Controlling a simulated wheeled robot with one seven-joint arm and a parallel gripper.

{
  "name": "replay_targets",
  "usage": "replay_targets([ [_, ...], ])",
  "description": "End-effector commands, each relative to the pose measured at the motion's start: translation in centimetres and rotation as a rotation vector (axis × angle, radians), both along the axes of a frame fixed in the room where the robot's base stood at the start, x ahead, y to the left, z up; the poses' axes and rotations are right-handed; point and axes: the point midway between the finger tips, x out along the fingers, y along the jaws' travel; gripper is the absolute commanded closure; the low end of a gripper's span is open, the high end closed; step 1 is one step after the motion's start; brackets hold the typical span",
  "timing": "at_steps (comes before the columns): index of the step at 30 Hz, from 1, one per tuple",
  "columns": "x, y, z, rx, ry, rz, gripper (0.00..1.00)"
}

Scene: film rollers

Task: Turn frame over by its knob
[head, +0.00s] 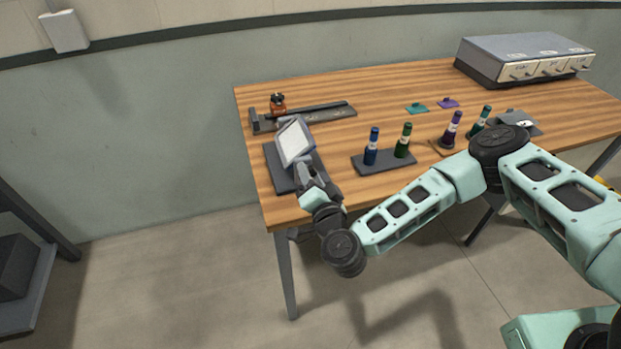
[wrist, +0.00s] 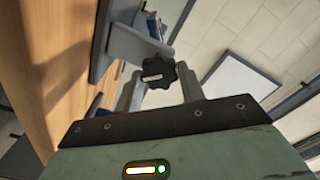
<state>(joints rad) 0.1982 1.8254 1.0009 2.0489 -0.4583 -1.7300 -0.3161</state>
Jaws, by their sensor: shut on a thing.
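The frame (head: 295,142) is a pale panel with a blue-grey rim. In the head view it stands tilted at the table's left end, by a dark flat base (head: 279,178). My gripper (head: 306,178) reaches it from the front, and my wrist partly hides its lower edge. In the wrist view a black lobed knob (wrist: 156,73) sits between the two fingers of my gripper (wrist: 158,82), which are shut on it. Part of the frame seems to show behind the knob, but its exact outline there is unclear.
A dark rail (head: 318,116) with a brown jar (head: 278,103) lies behind the frame. A dark tray (head: 384,164) with blue and green bottles stands to the right. Purple and teal bottles, small colored pieces and a grey drawer unit (head: 525,57) are farther right.

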Motion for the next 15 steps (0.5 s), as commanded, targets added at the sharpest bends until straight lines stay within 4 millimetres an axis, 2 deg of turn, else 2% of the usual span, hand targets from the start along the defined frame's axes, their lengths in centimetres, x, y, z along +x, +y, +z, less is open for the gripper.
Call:
replay_targets([
  [15,0.10,-0.17,-0.37,0.442,0.127,-0.002,0.84],
])
